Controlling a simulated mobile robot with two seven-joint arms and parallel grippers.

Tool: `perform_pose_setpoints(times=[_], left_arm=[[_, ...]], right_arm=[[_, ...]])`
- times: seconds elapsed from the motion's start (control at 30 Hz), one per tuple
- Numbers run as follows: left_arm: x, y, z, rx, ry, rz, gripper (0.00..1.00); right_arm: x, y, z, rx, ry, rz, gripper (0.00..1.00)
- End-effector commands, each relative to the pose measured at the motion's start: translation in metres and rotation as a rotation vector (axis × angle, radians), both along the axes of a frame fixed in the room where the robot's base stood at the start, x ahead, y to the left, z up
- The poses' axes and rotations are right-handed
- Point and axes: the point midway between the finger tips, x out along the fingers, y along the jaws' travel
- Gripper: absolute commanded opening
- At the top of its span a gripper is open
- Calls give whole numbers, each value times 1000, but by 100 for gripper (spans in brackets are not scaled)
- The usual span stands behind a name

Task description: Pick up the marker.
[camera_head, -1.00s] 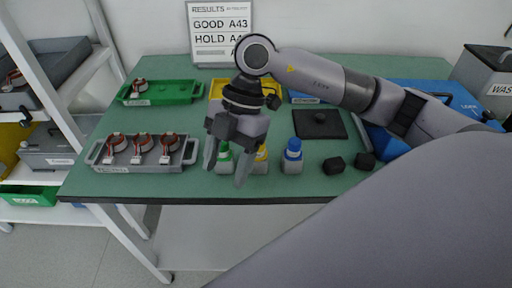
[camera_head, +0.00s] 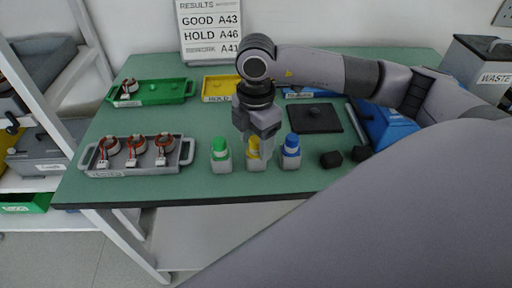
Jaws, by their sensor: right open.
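Three small markers with coloured caps stand upright in grey holders near the table's front edge: a green one (camera_head: 220,146), a yellow one (camera_head: 253,147) and a blue one (camera_head: 292,142). My right gripper (camera_head: 257,152) is open and points down at the yellow marker. Its fingers overlap that marker's upper part and partly hide it; I cannot tell whether they touch it. The green marker stands left of the gripper and the blue one right of it. My left gripper is not in view.
A grey tray (camera_head: 118,171) with three stators stands at left. Behind are a green tray (camera_head: 175,96) with one stator and a yellow tray (camera_head: 210,98). A black pad (camera_head: 328,126) and dark blocks (camera_head: 331,159) lie at right. A results board (camera_head: 211,60) stands behind.

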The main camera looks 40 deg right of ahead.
Motion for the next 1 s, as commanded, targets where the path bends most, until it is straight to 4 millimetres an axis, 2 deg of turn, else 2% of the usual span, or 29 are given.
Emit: perform_pose_setpoints(times=[0.17,0.27,0.3,0.37,0.77,0.87,1.0], left_arm=[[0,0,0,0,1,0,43],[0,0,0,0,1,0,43],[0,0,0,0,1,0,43],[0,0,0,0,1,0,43],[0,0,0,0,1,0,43],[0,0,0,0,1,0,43],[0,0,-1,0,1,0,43]], right_arm=[[0,0,0,0,0,0,61],[0,0,0,1,0,1,32],[0,0,0,1,0,1,19],[0,0,0,1,0,1,1],[0,0,5,1,-2,1,1],[1,1,13,2,-2,1,1],[1,1,36,2,-5,2,1]])
